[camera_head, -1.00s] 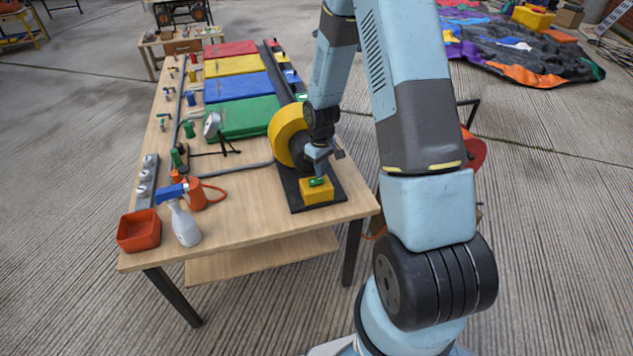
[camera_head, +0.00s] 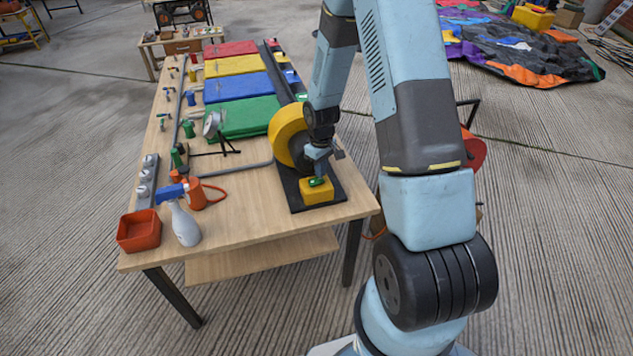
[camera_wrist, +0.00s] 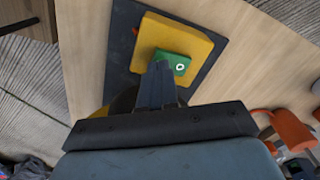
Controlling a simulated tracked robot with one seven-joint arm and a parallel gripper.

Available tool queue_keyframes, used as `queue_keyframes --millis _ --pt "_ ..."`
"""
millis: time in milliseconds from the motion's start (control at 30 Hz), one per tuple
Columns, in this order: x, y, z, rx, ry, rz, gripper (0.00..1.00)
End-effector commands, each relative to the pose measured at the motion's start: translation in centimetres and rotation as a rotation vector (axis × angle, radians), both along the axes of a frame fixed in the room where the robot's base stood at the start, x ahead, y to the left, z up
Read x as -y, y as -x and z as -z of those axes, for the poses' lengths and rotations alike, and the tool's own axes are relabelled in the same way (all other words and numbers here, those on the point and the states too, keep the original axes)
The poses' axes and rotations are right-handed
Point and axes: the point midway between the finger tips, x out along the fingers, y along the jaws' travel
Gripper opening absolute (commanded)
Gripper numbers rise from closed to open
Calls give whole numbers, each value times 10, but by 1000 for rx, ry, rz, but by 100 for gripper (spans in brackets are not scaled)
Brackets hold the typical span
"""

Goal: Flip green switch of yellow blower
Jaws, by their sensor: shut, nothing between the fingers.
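The yellow blower (camera_head: 286,130) stands on a dark base plate at the near right corner of the wooden table. Its yellow switch box (camera_head: 317,194) sits on the near part of that plate, with the green switch (camera_head: 316,182) on top. In the wrist view the green switch (camera_wrist: 174,62) shows a white ring mark at its right end. My gripper (camera_head: 317,172) is shut and empty, pointing down over the switch. In the wrist view the fingertips (camera_wrist: 158,68) overlap the switch's left edge; they look at or very near it, but contact is hard to tell.
A white spray bottle with a blue head (camera_head: 184,222), an orange-red bin (camera_head: 139,231) and an orange container with a hose (camera_head: 195,195) stand on the table's near left. A gauge (camera_head: 212,124) stands further back.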

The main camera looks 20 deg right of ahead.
Motion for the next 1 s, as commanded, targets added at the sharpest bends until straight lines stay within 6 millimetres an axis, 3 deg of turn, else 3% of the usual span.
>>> queue_keyframes --millis 700,1000 --pt "0 0 8 0 0 0 0" --pt "0 -1 -6 1 0 1 0"
